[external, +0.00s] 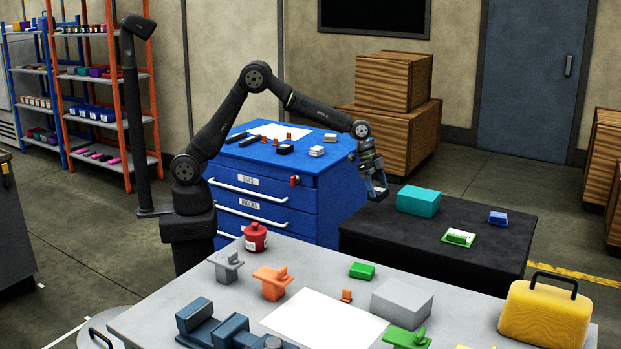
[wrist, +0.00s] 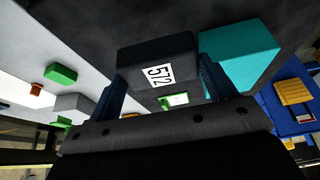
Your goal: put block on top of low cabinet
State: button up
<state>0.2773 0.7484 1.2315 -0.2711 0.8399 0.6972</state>
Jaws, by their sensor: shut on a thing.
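My gripper (external: 376,188) is over the left end of the black-topped table in the external view. In the wrist view, my gripper (wrist: 163,88) is shut on a dark block (wrist: 140,58) with a white label reading 572. The block sits between the two blue fingers. In the external view the held block is too small and dark to make out clearly. The low blue cabinet (external: 262,205) with labelled drawers stands just left of my gripper, behind my arm. Tools, small blocks and a white sheet lie on its top.
The black table (external: 440,255) carries a teal box (external: 418,200), a white-and-green item (external: 459,238) and a small blue block (external: 497,218). The grey bench (external: 145,320) in front holds several parts and a yellow case (external: 545,316). Wooden crates (external: 398,125) stand behind.

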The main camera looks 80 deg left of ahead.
jog(key=s+a+r, duration=0.1)
jog(key=s+a, duration=0.1)
jog(key=a, duration=2)
jog(key=s+a+r, duration=0.1)
jog(key=a, duration=2)
send_over(267, 151)
jog(key=s, duration=0.1)
jog(key=f, duration=0.4)
jog(key=shift+a, duration=0.4)
jog(key=shift+s+a+f, duration=0.15)
jog(key=shift+f, duration=1.95)
jog(key=shift+f, duration=0.15)
